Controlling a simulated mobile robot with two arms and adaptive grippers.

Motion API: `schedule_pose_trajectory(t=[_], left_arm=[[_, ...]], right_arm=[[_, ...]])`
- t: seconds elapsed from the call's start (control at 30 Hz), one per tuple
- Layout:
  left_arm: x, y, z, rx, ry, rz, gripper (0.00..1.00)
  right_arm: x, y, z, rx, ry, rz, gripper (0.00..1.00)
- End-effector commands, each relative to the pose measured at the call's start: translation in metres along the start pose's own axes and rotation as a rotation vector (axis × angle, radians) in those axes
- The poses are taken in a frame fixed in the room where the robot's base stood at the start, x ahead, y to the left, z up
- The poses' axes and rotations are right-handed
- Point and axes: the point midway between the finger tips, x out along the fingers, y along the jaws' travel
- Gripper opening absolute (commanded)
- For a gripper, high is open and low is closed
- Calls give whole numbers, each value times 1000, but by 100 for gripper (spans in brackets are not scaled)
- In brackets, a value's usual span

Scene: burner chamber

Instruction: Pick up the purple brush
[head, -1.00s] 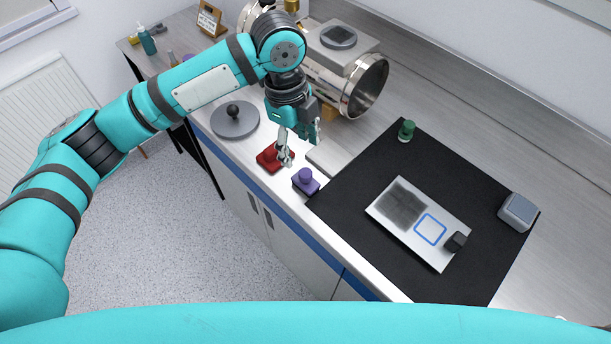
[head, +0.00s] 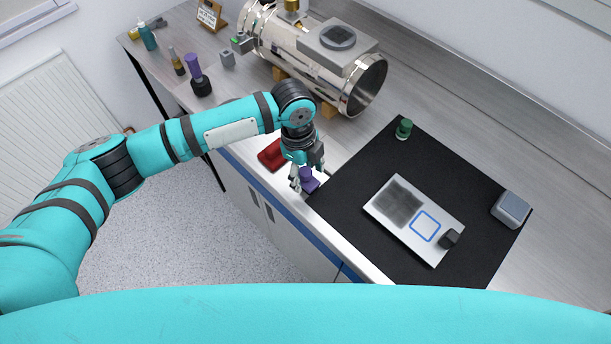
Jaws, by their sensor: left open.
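A small purple block with a round knob (head: 308,180) sits at the bench's front edge, beside the black mat's left corner. It may be the purple brush. A purple upright handle on a black base (head: 194,70) also stands far back on the left, so I cannot be sure which is the brush. My left gripper (head: 306,174) is open and points down at the purple block's knob. Its fingers partly hide the block, and I cannot tell whether they touch it. My right gripper is not in view.
A red block (head: 270,154) sits just left of the gripper. The black mat (head: 345,195) holds a silver plate (head: 385,215), a green knobbed piece (head: 404,128) and a grey box (head: 511,209). A metal chamber (head: 300,45) lies behind my arm.

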Motion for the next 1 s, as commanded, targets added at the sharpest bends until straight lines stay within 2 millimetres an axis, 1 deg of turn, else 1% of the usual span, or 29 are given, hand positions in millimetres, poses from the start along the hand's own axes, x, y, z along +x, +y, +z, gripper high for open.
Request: schedule_pose_trajectory(t=[0.07,0.5,0.83,1.0], left_arm=[[0,0,0,0,0,0,57],[0,0,0,0,0,2,0],[0,1,0,0,0,3,0],[-9,0,-1,0,2,1,0]], right_arm=[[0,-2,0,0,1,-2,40],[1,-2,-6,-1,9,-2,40],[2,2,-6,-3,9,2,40],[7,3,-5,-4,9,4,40]])
